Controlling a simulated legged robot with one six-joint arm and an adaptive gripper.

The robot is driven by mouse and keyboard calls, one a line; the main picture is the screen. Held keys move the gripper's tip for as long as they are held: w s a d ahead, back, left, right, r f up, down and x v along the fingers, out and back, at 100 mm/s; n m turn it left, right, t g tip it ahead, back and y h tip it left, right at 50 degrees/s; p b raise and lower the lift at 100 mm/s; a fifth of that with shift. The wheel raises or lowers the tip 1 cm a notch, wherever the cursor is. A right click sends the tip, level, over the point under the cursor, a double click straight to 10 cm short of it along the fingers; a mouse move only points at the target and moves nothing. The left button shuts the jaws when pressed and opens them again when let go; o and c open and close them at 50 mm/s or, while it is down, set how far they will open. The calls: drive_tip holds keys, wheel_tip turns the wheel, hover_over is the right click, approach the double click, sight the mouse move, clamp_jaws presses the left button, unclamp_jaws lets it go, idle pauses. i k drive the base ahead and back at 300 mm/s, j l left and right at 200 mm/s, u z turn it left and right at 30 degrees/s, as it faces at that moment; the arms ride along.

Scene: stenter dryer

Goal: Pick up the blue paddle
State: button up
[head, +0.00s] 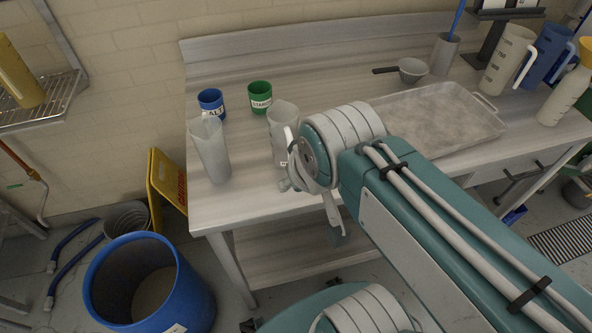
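A thin blue handle (457,16) stands tilted in a grey cylindrical container (444,54) at the back right of the bench. It may be the blue paddle; its lower end is hidden inside the container. My gripper (334,220) hangs at the end of my arm over the bench's front edge, well to the left of and nearer than the blue handle. Only part of the gripper shows, partly hidden by my own wrist, and its opening cannot be made out. I see nothing held in it.
The metal bench (230,205) carries a blue cup (212,103), a green cup (260,96), clear jugs, a large shallow tray (450,108) and a small pan (411,71). Several jugs stand at the right. A blue barrel (190,295) and a yellow sign (166,180) stand at left.

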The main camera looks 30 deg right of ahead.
sight(460, 10)
drive_tip(key=k+l+z, duration=0.15)
drive_tip(key=z, duration=0.3)
drive_tip(key=k+l+z, duration=0.15)
drive_tip(key=z, duration=0.3)
drive_tip(key=k+l+z, duration=0.1)
drive_tip(key=l+z, duration=0.15)
drive_tip(key=z, duration=0.2)
